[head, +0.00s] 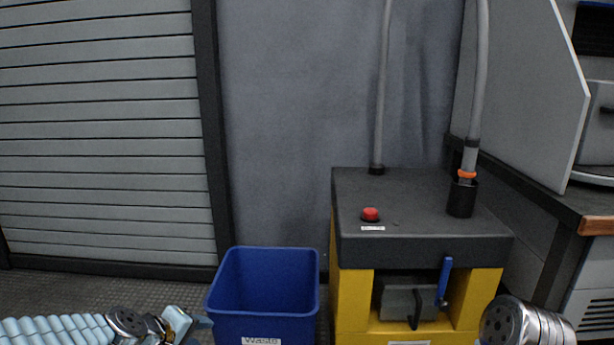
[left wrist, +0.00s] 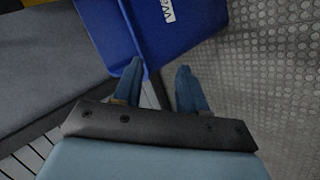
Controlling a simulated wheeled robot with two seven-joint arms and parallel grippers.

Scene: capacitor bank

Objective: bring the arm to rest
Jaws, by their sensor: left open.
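My left arm comes in along the bottom left of the head view, and its gripper (head: 196,322) is low down, just left of the blue waste bin. In the left wrist view the two blue fingers of this gripper (left wrist: 161,82) stand apart with nothing between them. The bin (left wrist: 165,35) shows just beyond the fingers there; whether a finger touches it I cannot tell. A metal part of my right arm (head: 520,322) shows at the bottom right of the head view. My right gripper is out of view.
The blue bin (head: 262,330) labelled "Waste" stands on the floor left of a yellow cabinet (head: 352,305). The cabinet's dark top (head: 420,210) bears a red button (head: 370,214); a blue-handled lever (head: 445,280) is on its front. A bench (head: 560,205) stands at right. Floor (head: 110,285) at left looks clear.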

